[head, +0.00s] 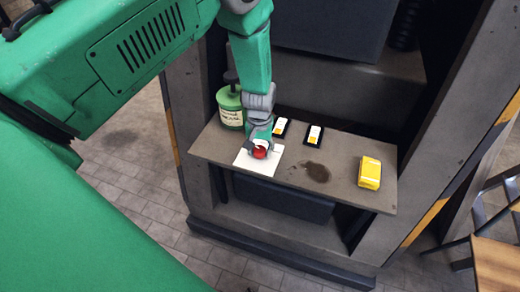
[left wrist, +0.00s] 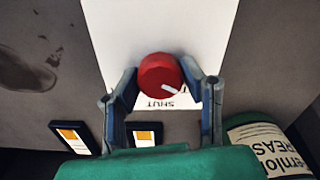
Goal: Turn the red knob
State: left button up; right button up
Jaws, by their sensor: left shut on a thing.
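The red knob (head: 260,152) sits on a white plate (head: 248,163) on the shelf. It also shows in the left wrist view (left wrist: 158,74) with a white pointer line on its face, aimed to the lower right. The word "SHUT" is printed on the plate below it in that view. My left gripper (head: 262,146) is over the knob, with a finger on each side of it, shut on it. In the left wrist view the fingers (left wrist: 163,82) flank the knob. My right gripper is not in view.
A green grease tin (head: 231,108) stands close behind my left gripper. Two small dark-framed cards (head: 314,136) lie on the shelf (head: 345,185), with a dark stain (head: 317,172) and a yellow block (head: 369,173) to the right. A wooden chair (head: 495,262) stands at the far right.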

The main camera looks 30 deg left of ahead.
aim_at(260, 149)
pick_arm(q)
jog(key=shift+w+r, duration=0.15)
jog(key=shift+w, duration=0.1)
jog(key=o, duration=1.1)
jog(key=shift+o, duration=0.2)
jog(key=shift+s, duration=0.1)
notch_tip(260, 149, up, 12)
jog(key=shift+f, duration=0.2)
